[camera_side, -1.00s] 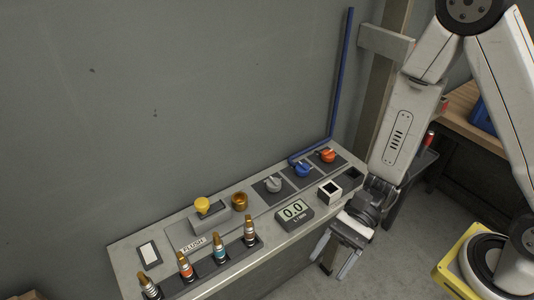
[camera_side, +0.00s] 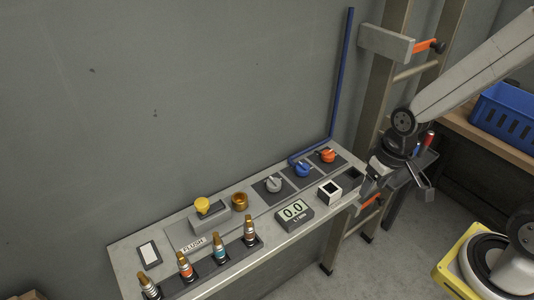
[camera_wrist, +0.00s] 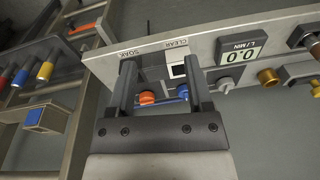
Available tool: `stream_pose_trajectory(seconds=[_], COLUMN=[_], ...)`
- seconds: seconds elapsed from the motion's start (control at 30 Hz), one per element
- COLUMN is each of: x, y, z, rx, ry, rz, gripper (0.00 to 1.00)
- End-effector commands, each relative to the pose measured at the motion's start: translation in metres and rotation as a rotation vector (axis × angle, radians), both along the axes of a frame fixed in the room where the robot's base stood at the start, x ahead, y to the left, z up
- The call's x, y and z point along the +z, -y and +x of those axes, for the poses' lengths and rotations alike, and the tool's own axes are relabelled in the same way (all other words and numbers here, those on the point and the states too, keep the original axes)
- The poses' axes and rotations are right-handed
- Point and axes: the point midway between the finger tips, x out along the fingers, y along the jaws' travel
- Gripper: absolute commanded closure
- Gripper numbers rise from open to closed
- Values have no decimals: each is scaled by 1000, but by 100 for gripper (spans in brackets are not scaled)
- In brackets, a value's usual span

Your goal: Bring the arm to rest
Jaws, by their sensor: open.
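My gripper (camera_side: 397,190) hangs beyond the right end of the grey bench panel (camera_side: 125,258) in the side view. Its jaws are apart with nothing between them. In the wrist view the two fingers of my gripper (camera_wrist: 160,80) reach toward the panel's SOAK and CLEAR end. An orange knob (camera_wrist: 147,97) shows between the fingers there. My arm is folded up to the right, above the yellow-edged base (camera_side: 455,262). I cannot tell from the frames whether the fingers touch the panel's end.
The panel carries a flow display (camera_side: 294,210), a blue knob (camera_side: 302,168), a grey knob (camera_side: 273,184), a yellow button (camera_side: 202,204) and several hose nozzles (camera_side: 220,247). A ladder (camera_side: 383,100) leans close behind my gripper. A blue crate (camera_side: 507,118) sits on a wooden bench at right.

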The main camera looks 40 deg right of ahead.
Motion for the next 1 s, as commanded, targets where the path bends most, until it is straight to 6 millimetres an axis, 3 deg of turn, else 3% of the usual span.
stream_pose_trajectory(seconds=[0.23, 1.0], x=[14, 15], y=[12, 12], z=[16, 17], rx=[75, 79], ry=[117, 119], rz=[-65, -67], gripper=[35, 35])
